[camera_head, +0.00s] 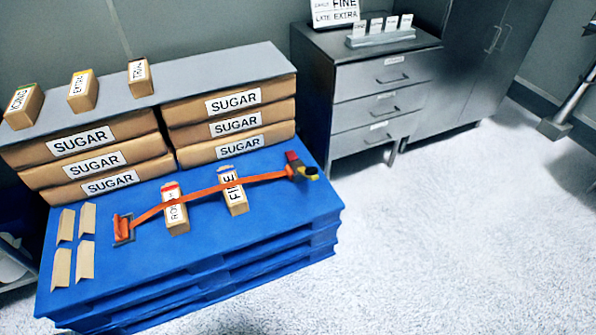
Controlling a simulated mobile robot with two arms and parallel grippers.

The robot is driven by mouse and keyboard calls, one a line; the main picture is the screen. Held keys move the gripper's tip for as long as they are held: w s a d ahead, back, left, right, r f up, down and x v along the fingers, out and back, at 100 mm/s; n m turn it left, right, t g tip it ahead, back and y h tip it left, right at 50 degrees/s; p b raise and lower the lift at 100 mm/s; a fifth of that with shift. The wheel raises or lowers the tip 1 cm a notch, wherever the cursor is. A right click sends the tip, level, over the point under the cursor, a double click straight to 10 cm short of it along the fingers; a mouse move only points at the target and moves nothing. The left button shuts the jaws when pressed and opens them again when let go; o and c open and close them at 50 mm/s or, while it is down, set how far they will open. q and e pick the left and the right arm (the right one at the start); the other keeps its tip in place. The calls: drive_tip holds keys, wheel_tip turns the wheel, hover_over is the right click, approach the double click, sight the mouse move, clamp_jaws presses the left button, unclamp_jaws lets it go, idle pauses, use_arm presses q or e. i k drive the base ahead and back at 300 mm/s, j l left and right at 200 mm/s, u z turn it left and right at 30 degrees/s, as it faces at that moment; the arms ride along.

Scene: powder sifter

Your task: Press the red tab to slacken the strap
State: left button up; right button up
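An orange strap (203,192) runs across the top of the blue pallet stack (150,280). Its left end meets an orange and grey fitting (123,229). Its right end meets a small buckle with dark and yellow parts (309,172). A red tab (292,157) stands up at this buckle. The strap passes across a box with a red-marked top (178,228) and a box labelled FINE (237,208). Whether the strap is tight cannot be told. Neither of my grippers is in view.
Brown SUGAR bags (237,127) are stacked behind the strap, under a grey board (200,82) bearing small boxes (83,92). Several tan corner pieces (60,267) lie at the left. A grey drawer cabinet (375,85) stands behind right. The pale floor (440,240) at right is clear.

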sight(292, 155)
drive_tip(key=i+l+z, duration=0.1)
drive_tip(key=i+l, duration=0.65)
drive_tip(key=i+l+z, duration=0.1)
drive_tip(key=i+l, duration=0.55)
drive_tip(key=i, duration=0.15)
